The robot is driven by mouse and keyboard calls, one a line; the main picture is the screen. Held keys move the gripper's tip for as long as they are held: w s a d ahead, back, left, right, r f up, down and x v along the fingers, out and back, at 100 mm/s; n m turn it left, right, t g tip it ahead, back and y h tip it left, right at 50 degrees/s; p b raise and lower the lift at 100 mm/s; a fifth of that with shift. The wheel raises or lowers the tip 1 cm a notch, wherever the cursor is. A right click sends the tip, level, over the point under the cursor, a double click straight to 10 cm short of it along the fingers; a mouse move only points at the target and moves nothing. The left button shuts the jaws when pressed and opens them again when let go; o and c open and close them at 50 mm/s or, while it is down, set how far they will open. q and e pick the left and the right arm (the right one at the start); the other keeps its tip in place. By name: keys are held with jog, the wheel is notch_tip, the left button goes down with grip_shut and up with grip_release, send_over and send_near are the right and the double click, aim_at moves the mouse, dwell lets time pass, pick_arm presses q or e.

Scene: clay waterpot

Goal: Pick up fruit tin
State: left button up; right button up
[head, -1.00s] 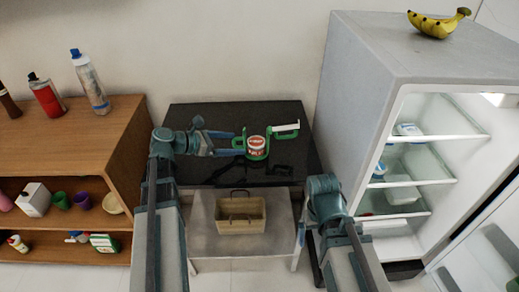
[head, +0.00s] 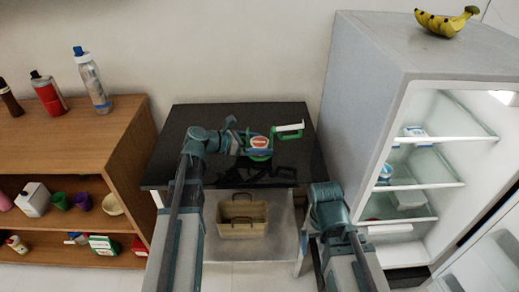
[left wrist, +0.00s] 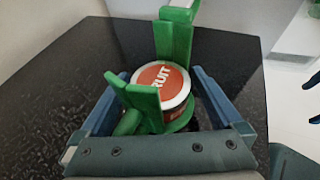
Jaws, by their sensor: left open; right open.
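The fruit tin (head: 259,141) is a short round can with a red and white lid, standing on the black tabletop. In the left wrist view its lid (left wrist: 163,80) reads "RUIT". A green holder-like piece (head: 262,157) is around it, with upright green parts (left wrist: 174,40) in front of and beyond the tin. My left gripper (head: 266,144) is open, its blue fingers reaching along both sides of the tin, apart from it as far as I can see. Two blue tips of my right gripper (left wrist: 313,98) show apart at the right edge of the left wrist view.
The black table (head: 185,150) is mostly bare. A green and white handle-like piece (head: 289,128) lies right of the tin. A tan basket (head: 242,227) sits on the lower shelf. A wooden shelf unit (head: 75,137) stands left, an open fridge (head: 375,75) right, with bananas (head: 445,22) on top.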

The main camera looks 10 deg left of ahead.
aim_at(260, 142)
pick_arm(q)
jog(key=shift+d, duration=0.1)
jog(key=c, duration=1.4)
notch_tip(260, 142, up, 10)
jog(key=p, duration=1)
